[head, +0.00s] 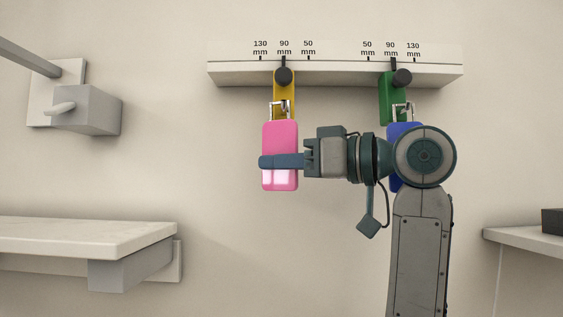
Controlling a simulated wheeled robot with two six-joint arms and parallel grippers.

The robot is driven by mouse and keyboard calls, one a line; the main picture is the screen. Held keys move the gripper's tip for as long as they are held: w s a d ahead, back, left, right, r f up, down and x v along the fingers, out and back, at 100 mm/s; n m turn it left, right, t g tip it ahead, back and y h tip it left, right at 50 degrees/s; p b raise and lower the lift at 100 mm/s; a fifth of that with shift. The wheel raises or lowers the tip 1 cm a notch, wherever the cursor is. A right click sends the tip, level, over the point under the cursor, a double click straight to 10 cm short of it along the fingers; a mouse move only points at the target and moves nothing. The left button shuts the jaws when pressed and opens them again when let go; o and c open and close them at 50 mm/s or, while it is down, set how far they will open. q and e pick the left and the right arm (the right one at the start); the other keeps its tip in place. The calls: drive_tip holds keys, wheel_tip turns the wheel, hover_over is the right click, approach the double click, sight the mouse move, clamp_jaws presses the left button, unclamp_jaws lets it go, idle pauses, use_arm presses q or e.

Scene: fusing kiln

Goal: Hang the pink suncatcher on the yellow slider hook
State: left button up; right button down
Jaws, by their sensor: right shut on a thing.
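The pink suncatcher (280,137) is upright in the middle of the head view, directly below the yellow slider (284,95). My right gripper (280,161) comes from the right and is shut on the suncatcher, one finger lying across its front. A metal hook (280,110) shows at the yellow slider's lower end, close to the suncatcher's top edge. I cannot tell whether the suncatcher's loop is on the hook. The slider's dark knob (284,76) is at the 90 mm mark. My left gripper is not in view.
The white rail (335,72) carries a green slider (391,106) at the right, with a blue piece (404,130) below it, partly hidden by my right arm. A shelf (85,237) is at lower left, another (525,235) at lower right. A grey wall fixture (85,108) is at upper left.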

drive_tip(key=shift+d+f, duration=0.15)
drive_tip(key=shift+d, duration=0.2)
idle(0.5)
drive_tip(key=shift+f+b, duration=0.1)
drive_tip(key=shift+b, duration=0.3)
idle(0.4)
idle(0.4)
drive_tip(key=c, duration=1.9)
unclamp_jaws()
drive_tip(key=o, duration=0.8)
drive_tip(key=shift+o, duration=0.2)
drive_tip(key=shift+d, duration=0.15)
drive_tip(key=f+b+v, duration=0.1)
drive_tip(key=v, duration=0.6)
drive_tip(key=shift+d+b, duration=0.15)
drive_tip(key=shift+b, duration=0.25)
drive_tip(key=shift+s+f, duration=0.1)
drive_tip(key=shift+s, duration=0.05)
